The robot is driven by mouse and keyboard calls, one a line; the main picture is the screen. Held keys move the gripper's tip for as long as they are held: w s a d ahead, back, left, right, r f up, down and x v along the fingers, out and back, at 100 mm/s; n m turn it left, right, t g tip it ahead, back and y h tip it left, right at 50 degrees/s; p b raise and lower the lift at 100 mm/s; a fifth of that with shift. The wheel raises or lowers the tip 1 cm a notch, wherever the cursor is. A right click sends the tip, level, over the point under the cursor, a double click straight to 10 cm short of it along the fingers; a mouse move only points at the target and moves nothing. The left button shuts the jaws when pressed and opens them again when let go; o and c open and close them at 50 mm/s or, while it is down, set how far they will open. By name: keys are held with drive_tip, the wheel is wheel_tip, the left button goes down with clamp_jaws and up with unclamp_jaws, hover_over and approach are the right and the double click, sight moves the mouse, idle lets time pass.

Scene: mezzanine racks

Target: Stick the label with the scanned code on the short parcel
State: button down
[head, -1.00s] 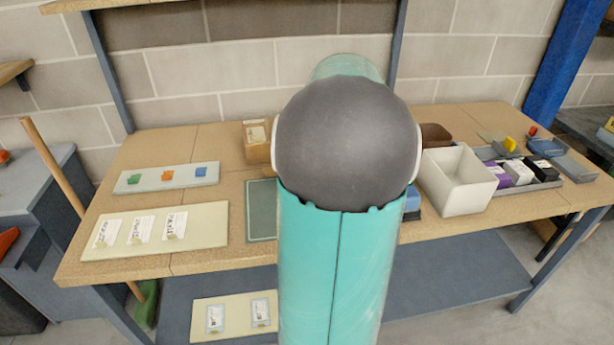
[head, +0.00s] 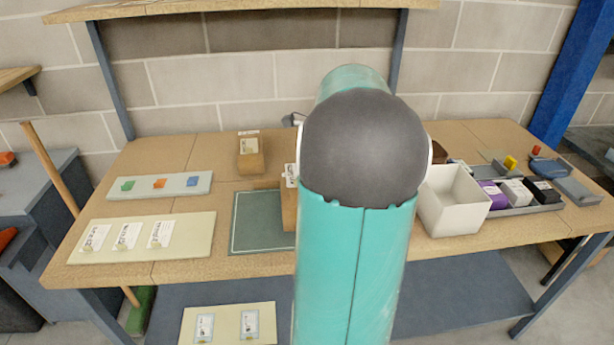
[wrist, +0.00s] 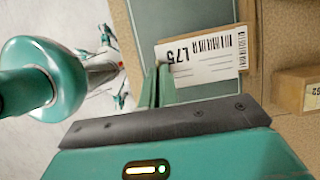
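A white label (wrist: 205,58) with barcodes and "L75" shows in the wrist view. It lies over a brown parcel (wrist: 250,25), partly covering it; I cannot tell if it is pressed flat. My gripper (wrist: 158,70) has its fingers close together at the label's left edge and appears shut on it. In the head view this parcel (head: 289,212) stands on the green mat (head: 250,236), partly behind my arm, with white label paper (head: 291,175) at its top. A second parcel (head: 250,163) stands farther back; its side shows in the wrist view (wrist: 292,90). My arm hides the gripper in the head view.
A white bin (head: 447,210) and a grey tray (head: 535,208) with small boxes stand right. A lower board (head: 227,332) holds two cards.

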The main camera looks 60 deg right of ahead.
drive_tip(key=shift+w+d+f, duration=0.25)
drive_tip(key=shift+f, duration=0.2)
drive_tip(key=shift+s+a+f, duration=0.15)
drive_tip(key=shift+a+f, duration=0.05)
drive_tip(key=shift+f, duration=0.3)
drive_tip(key=shift+d+f, duration=0.1)
drive_tip(key=shift+f, duration=2.25)
drive_tip(key=shift+f, duration=0.5)
drive_tip(key=c, duration=1.6)
unclamp_jaws()
